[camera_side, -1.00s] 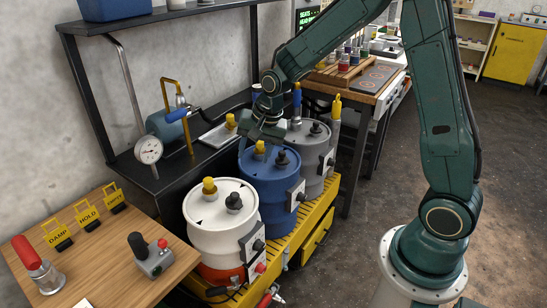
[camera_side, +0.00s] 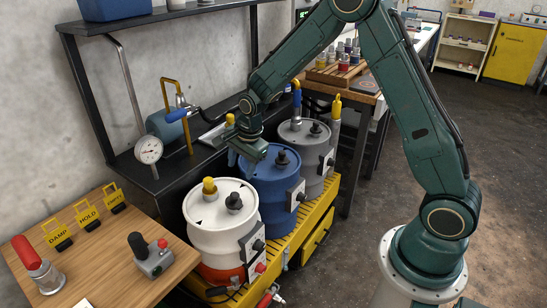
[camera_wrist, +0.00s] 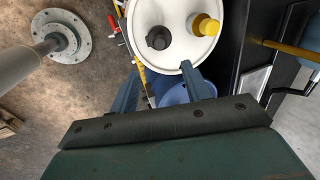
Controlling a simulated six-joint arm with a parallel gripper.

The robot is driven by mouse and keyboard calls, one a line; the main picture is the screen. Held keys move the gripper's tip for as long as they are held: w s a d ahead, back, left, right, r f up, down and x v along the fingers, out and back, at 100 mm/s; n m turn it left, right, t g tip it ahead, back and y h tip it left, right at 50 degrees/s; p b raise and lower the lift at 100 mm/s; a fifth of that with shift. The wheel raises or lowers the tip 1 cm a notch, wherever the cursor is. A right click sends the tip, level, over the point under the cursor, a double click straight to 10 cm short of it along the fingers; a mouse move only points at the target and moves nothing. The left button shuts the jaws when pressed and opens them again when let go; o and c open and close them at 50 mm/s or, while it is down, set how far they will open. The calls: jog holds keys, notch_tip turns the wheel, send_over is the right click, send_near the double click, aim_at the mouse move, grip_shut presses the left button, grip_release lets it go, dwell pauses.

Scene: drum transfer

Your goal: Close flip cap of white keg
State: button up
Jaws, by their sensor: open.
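The white keg (camera_side: 222,228) stands upright at the near end of the row, with an orange lower band. On its lid are a yellow cap (camera_side: 209,186) and a black cap (camera_side: 234,202). The wrist view shows the white lid (camera_wrist: 178,48), yellow cap (camera_wrist: 206,26) and black cap (camera_wrist: 158,38). I cannot tell clearly whether the yellow cap is flipped open. My gripper (camera_side: 250,150) is open and empty, above the blue keg and behind the white keg. In the wrist view its fingers (camera_wrist: 160,90) are spread, short of both caps.
The blue keg (camera_side: 271,192) and grey keg (camera_side: 316,155) stand behind the white one on a yellow rack (camera_side: 309,232). A gauge (camera_side: 148,150) and pipes are at the left. A wooden table (camera_side: 105,263) with a red-handled tool (camera_side: 36,265) is in front.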

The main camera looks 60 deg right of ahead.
aim_at(235, 194)
jog(key=shift+x, duration=6.55)
jog(key=c, duration=1)
